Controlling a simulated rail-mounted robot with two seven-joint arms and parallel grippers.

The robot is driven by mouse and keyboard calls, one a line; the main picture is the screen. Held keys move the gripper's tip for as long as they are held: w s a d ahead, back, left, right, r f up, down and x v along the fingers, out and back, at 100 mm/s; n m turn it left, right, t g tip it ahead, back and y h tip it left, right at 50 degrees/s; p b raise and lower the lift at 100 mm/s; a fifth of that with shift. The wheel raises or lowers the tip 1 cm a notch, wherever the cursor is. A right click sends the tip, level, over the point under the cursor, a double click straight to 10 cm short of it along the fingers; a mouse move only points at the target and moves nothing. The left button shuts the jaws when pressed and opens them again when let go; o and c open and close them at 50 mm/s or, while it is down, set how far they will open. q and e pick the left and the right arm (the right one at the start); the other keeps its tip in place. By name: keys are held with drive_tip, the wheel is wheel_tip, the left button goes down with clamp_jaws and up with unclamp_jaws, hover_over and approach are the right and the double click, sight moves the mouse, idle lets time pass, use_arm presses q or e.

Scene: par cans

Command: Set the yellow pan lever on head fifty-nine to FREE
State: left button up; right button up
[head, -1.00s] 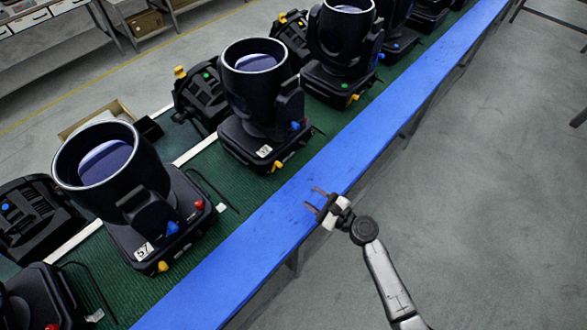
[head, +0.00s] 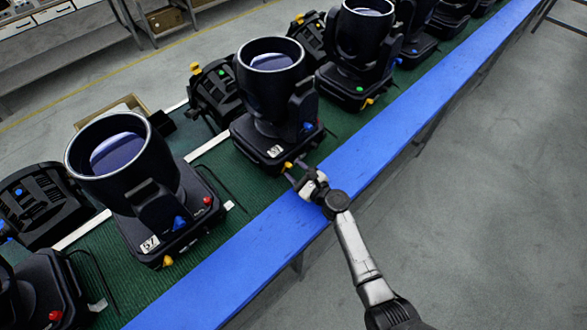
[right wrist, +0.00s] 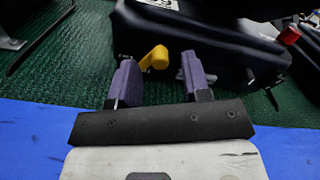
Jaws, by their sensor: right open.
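The middle moving head (head: 262,115) stands on the green belt. Its white label (head: 274,152) is too small to read surely. A yellow lever (head: 288,165) sticks out at the base's front corner. In the right wrist view the yellow lever (right wrist: 153,57) points toward me, just beyond the fingertips and nearer the left finger. My right gripper (head: 293,178) is open and empty, its fingers (right wrist: 158,75) at either side of the lever's line. I cannot tell whether they touch it. The lever's setting marks are not readable. My left gripper is not in view.
A head labelled 57 (head: 120,170) stands nearer, with its own yellow lever (head: 167,261) and red lever (head: 208,201). More heads stand farther along the belt. The blue rail (head: 385,130) runs along the front edge.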

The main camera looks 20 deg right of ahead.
drive_tip(key=shift+w+a, duration=0.2)
drive_tip(key=shift+w, duration=0.35)
clamp_jaws()
